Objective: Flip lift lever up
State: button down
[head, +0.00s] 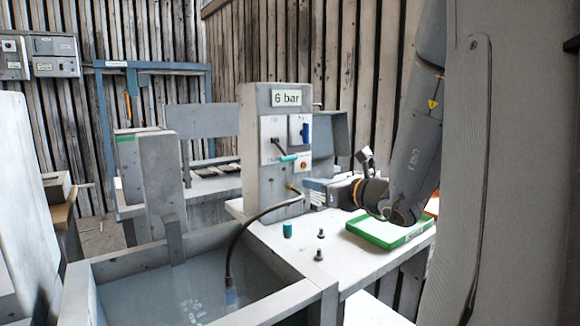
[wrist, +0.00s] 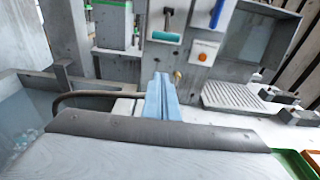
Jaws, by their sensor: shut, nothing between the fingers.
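A grey control box (head: 259,178) marked "6 bar" stands on the bench. Its left plate (head: 270,134) carries a lever with a teal handle (head: 289,158), sticking out low; the handle also shows in the wrist view (wrist: 164,37). Its right plate carries a blue lever (head: 305,133), upright, also in the wrist view (wrist: 217,13). The small labels are unreadable, so I cannot tell which is the lift lever. My gripper (head: 314,184) is shut and empty, in front of the box and below the levers. Its light-blue fingers (wrist: 160,82) point toward the box, apart from both handles.
An orange button (wrist: 203,56) sits below the blue lever. A dark hose (head: 247,225) runs from the box into a water-filled tank (head: 324,303). A green-rimmed tray (head: 384,243), a teal cylinder (head: 287,230) and small dark pegs (head: 319,255) are on the bench.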

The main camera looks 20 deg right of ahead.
aim_at(282, 150)
jog(key=shift+s+d, duration=0.1)
jog(key=shift+d, duration=0.2)
jog(key=w+a+r+p, duration=0.1)
jog(key=w+r+p, duration=0.1)
jog(key=w, duration=0.7)
jog(key=shift+a+r+p, duration=0.3)
jog(key=shift+a+p, duration=0.1)
jog(key=shift+s+d+r+p, duration=0.1)
jog(key=shift+s+r+p, duration=0.05)
jog(key=shift+p, duration=0.2)
